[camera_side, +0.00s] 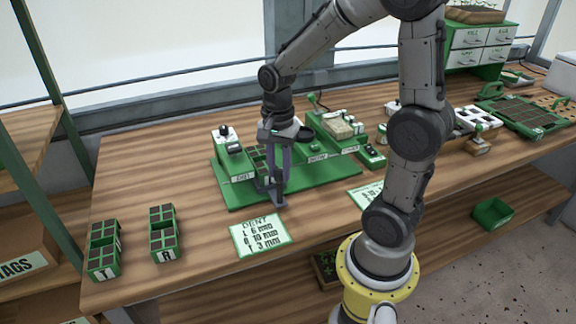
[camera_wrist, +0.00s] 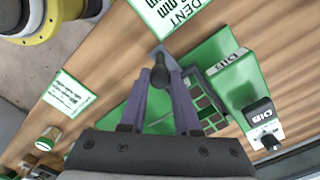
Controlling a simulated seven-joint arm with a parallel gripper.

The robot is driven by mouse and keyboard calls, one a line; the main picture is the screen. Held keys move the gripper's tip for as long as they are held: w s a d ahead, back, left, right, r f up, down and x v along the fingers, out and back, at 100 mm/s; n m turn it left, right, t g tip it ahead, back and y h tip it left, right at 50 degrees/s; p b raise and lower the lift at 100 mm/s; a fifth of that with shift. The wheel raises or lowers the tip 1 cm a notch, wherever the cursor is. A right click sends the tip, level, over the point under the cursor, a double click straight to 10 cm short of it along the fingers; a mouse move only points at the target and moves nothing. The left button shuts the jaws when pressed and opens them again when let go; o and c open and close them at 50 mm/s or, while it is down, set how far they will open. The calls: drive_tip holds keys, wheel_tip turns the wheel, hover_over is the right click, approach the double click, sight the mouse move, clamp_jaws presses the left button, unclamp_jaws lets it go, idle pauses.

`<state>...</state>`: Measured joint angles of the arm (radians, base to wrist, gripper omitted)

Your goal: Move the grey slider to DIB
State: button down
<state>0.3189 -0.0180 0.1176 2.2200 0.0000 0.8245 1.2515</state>
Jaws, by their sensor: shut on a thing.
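My gripper (camera_side: 278,203) points down at the front of the green seeder base (camera_side: 235,193). In the wrist view its fingers (camera_wrist: 160,62) meet around a dark grey knob (camera_wrist: 160,74), which I take to be the grey slider's handle. The rest of the slider is hidden by the fingers. The green DIB station (camera_wrist: 223,62) stands beside the fingers, with a black-and-white DIB head (camera_wrist: 263,125). In the side view that station (camera_side: 236,163) is left of my gripper. A green celled tray (camera_wrist: 203,93) lies between the fingers and the station.
A DENT card (camera_side: 261,234) lies in front of the base. Two small celled trays, marked T (camera_side: 103,250) and R (camera_side: 163,233), stand at the left.

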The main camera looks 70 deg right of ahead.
drive_tip(key=w+a, duration=0.5)
drive_tip(key=w, duration=0.1)
drive_tip(key=shift+a, duration=0.35)
drive_tip(key=shift+r, duration=0.1)
drive_tip(key=c, duration=0.7)
unclamp_jaws()
drive_tip(key=shift+o, duration=0.4)
drive_tip(key=shift+s, duration=0.1)
wheel_tip(320, 180, up, 14)
